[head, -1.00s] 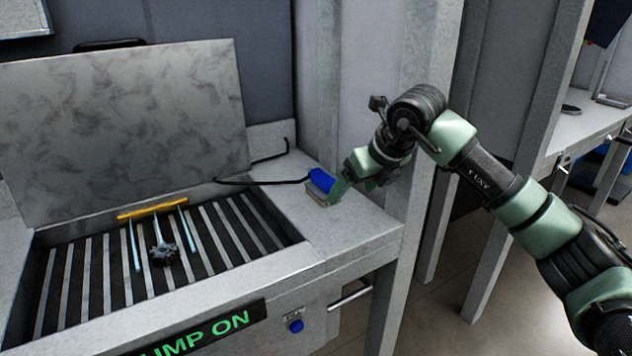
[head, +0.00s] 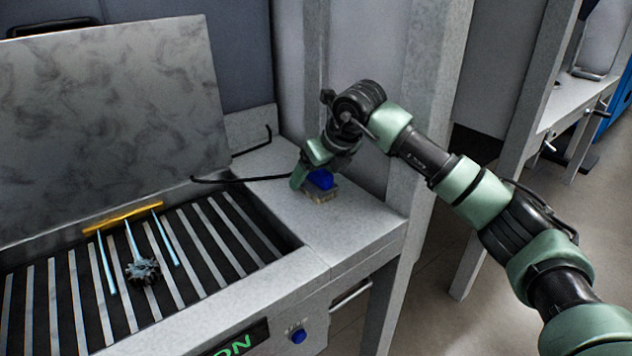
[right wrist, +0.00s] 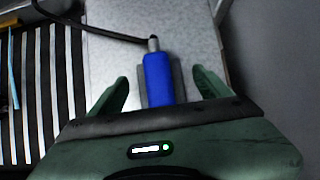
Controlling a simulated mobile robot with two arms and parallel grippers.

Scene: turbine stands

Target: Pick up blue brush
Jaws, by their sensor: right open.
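The blue brush (head: 320,179) sits on the grey ledge to the right of the slatted basin, with a black hose running left from it. In the right wrist view the brush (right wrist: 158,78) lies between the two green fingers of my right gripper (right wrist: 160,90), with a gap on each side. My right gripper (head: 311,186) is open and is at the brush in the head view, partly covering it. A grey-brown base of the brush shows below the blue part. My left gripper is not in view.
The slatted basin (head: 205,262) holds a dark gear-like part (head: 143,271) and light-blue rods under a yellow bar (head: 122,217). A raised grey lid (head: 110,120) stands behind it. A wall and post rise close behind the ledge. A blue button (head: 298,337) is on the front.

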